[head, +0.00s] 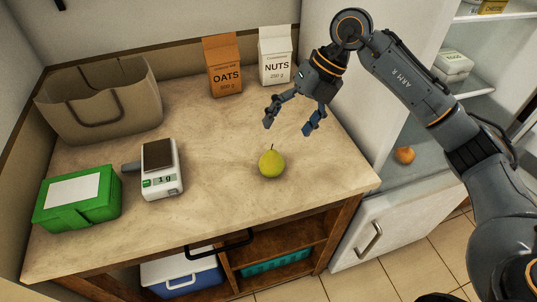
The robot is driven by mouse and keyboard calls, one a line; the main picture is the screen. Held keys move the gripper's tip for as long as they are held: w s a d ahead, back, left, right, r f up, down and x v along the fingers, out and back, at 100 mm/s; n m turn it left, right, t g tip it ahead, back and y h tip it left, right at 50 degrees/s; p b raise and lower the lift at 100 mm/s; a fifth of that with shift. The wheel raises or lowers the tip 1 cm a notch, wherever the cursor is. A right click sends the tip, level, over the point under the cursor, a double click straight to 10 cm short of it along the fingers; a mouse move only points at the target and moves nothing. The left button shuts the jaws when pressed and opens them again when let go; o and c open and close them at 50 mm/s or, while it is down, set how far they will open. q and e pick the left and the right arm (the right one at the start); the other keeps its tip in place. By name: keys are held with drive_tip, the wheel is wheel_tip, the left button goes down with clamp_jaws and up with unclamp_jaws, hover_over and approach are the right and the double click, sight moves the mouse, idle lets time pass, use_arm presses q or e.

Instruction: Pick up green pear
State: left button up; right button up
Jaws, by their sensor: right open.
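A green pear (271,164) with a short dark stem stands on the beige countertop (215,205), right of the middle. My right gripper (288,128) hangs above the counter, behind and slightly right of the pear in the picture. Its two fingers are spread apart and nothing is between them. The gripper does not touch the pear. My left gripper does not show.
An oats box (225,66) and a nuts box (275,56) stand at the back, near my right gripper. A grey basket (98,98), a scale (161,170) and a green box (78,198) are on the left. An onion (404,155) lies on a shelf at right.

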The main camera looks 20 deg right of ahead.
sight(274, 161)
drive_tip(key=shift+h, duration=0.5)
drive_tip(key=x, duration=0.2)
drive_tip(key=d+x, duration=0.1)
drive_tip(key=x, duration=0.2)
drive_tip(key=p+x, duration=0.1)
drive_tip(key=x, duration=0.1)
drive_tip(key=shift+w+d+f, duration=0.1)
drive_tip(key=shift+d+f, duration=0.05)
drive_tip(key=shift+f, duration=0.4)
drive_tip(key=p+x, duration=0.1)
drive_tip(key=x, duration=0.3)
drive_tip(key=shift+w+f, duration=0.15)
drive_tip(key=shift+w, duration=0.05)
drive_tip(key=shift+f, duration=0.5)
drive_tip(key=c, duration=1.4)
